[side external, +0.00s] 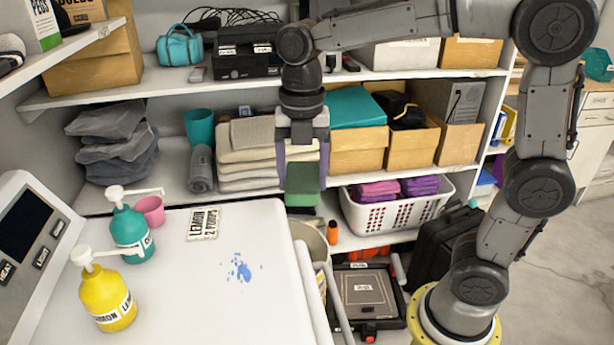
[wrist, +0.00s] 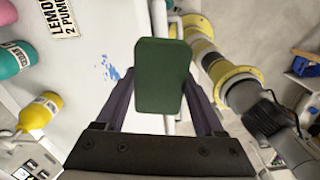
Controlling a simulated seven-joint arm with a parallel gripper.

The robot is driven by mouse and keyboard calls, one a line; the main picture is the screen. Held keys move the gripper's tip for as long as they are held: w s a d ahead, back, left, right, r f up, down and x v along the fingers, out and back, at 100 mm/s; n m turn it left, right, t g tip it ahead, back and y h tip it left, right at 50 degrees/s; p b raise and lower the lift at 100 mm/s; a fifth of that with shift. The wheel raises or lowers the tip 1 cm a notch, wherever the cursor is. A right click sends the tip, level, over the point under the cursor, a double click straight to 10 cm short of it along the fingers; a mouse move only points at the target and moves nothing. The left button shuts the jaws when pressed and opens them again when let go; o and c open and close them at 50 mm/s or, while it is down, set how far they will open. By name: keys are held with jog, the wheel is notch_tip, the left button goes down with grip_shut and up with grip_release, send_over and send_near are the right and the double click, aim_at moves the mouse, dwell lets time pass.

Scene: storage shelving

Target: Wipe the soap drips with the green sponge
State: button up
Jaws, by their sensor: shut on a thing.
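The green sponge (side external: 302,184) is held between the fingers of my gripper (side external: 302,165), which points down, in the air just past the right edge of the white counter top. In the wrist view the sponge (wrist: 162,76) sits between the two fingertips of my gripper (wrist: 163,100). The blue soap drips (side external: 241,268) are a splash with small specks on the white surface (side external: 190,300), left of and nearer the camera than the sponge. The drips also show in the wrist view (wrist: 110,69), left of the sponge.
A teal pump bottle (side external: 131,232), a yellow pump bottle (side external: 106,300) and a pink cup (side external: 151,210) stand left of the drips. A lettered card (side external: 204,223) lies behind them. Shelves with towels (side external: 250,155) and boxes are behind my gripper. The surface around the drips is clear.

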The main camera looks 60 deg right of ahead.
jog(key=w+a+f, duration=0.2)
jog(key=w+a, duration=0.1)
jog(key=a, duration=0.4)
jog(key=n, duration=0.1)
send_over(243, 296)
notch_tip(243, 296, down, 4)
jog(key=r, duration=0.1)
jog(key=shift+f, duration=3.3)
jog(key=shift+w+d+f, duration=0.45)
jog(key=shift+f, duration=0.3)
jog(key=shift+w+d+f, duration=0.15)
jog(key=shift+w+d, duration=0.1)
jog(key=shift+w, duration=0.05)
jog(key=shift+w+d, duration=3.2)
jog(key=shift+d, duration=0.05)
jog(key=shift+s+a, duration=3.95)
jog(key=shift+s, duration=0.05)
notch_tip(243, 296, up, 8)
jog(key=shift+w+d, duration=0.1)
jog(key=shift+w, duration=0.05)
